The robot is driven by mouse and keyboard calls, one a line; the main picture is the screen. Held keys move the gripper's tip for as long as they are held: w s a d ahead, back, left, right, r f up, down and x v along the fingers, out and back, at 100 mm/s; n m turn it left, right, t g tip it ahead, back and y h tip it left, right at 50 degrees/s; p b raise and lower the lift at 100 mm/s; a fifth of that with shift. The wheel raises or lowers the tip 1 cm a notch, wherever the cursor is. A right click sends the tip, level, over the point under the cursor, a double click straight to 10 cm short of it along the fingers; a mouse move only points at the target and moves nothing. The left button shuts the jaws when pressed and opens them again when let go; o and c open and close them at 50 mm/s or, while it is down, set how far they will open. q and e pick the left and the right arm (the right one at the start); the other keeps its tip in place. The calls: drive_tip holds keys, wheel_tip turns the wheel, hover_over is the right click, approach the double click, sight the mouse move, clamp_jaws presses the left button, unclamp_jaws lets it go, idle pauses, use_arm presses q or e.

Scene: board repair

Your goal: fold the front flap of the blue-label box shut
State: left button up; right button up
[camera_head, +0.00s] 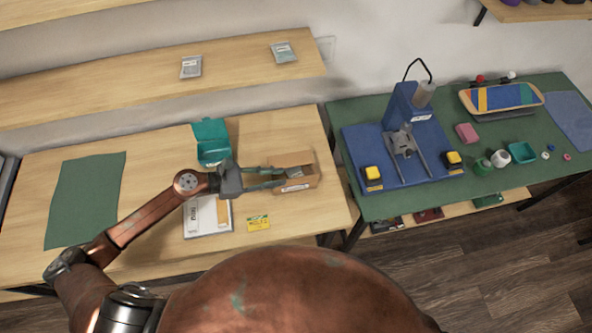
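An open brown cardboard box (306,181) sits on the wooden table, with a small pale label on its front side. Something grey shows inside it. The label's colour is too small to tell for sure. My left gripper (280,177) reaches in from the left at the box's left side. Its two teal fingers are apart, with their tips at or over the box's left edge. I cannot tell whether they touch it. The front flap is hard to make out, partly hidden near the fingers. My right gripper is not in view.
A teal open box (213,150) stands behind my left wrist. A white booklet (206,218) and a yellow card (258,222) lie in front. A green mat (84,200) lies at left. A blue fixture (408,125) stands on the green table at right. The wood right of the box is clear.

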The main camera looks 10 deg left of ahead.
sight(296, 179)
use_arm(q)
drive_tip(key=shift+m, duration=0.3)
drive_tip(key=x, duration=0.4)
drive_tip(key=f+x, duration=0.1)
drive_tip(key=x, duration=0.1)
drive_tip(key=shift+s+d+p, duration=0.1)
drive_tip(key=shift+s+p, duration=0.1)
drive_tip(key=shift+p, duration=0.1)
drive_tip(key=shift+w+d+f, duration=0.15)
drive_tip(key=shift+d+f, duration=0.15)
drive_tip(key=shift+d, duration=0.1)
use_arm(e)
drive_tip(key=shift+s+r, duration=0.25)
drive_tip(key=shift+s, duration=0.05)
use_arm(q)
drive_tip(key=shift+c, duration=0.2)
clamp_jaws()
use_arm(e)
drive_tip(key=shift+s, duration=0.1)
